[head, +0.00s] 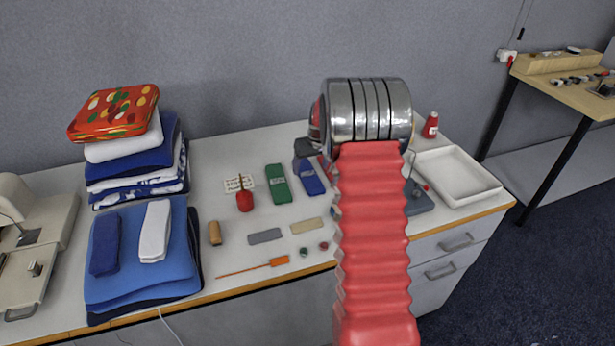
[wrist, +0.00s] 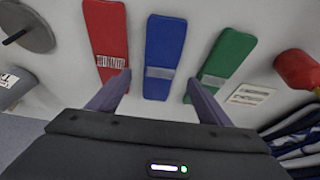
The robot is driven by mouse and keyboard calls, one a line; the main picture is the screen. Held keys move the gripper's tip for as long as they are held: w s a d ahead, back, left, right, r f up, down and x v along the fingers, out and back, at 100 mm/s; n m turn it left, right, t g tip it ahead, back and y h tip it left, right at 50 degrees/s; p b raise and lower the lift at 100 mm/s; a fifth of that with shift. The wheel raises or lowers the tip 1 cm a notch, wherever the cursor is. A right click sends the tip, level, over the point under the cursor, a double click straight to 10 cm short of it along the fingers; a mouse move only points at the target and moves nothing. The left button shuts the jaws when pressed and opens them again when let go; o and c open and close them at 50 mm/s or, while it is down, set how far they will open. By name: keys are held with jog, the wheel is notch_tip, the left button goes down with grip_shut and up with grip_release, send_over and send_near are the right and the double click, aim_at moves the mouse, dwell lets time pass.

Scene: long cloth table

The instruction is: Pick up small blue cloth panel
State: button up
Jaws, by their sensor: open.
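The small blue cloth panel (head: 308,177) lies flat on the table beside a green one, partly hidden by my arm in the head view. In the wrist view the blue panel (wrist: 165,42) is in the middle, with a pale band across its near part. My gripper (wrist: 159,78) is open, its two fingers spread either side of the blue panel's near end, with nothing held. The left fingertip is near the red panel (wrist: 106,35), the right one near the green panel (wrist: 226,58). The fingers' height above the table cannot be told.
A red pincushion-like thing (head: 245,202) and a white card (head: 239,184) lie left of the green panel. Folded cloths (head: 135,270) are stacked at the left. A white tray (head: 462,178) and red bottle (head: 431,126) stand right. Small tools lie along the front edge.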

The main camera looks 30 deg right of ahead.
aim_at(308, 174)
jog(key=shift+x, duration=2.45)
jog(key=shift+w, duration=0.1)
jog(key=shift+r, duration=0.1)
jog(key=shift+c, duration=0.5)
jog(key=c, duration=1)
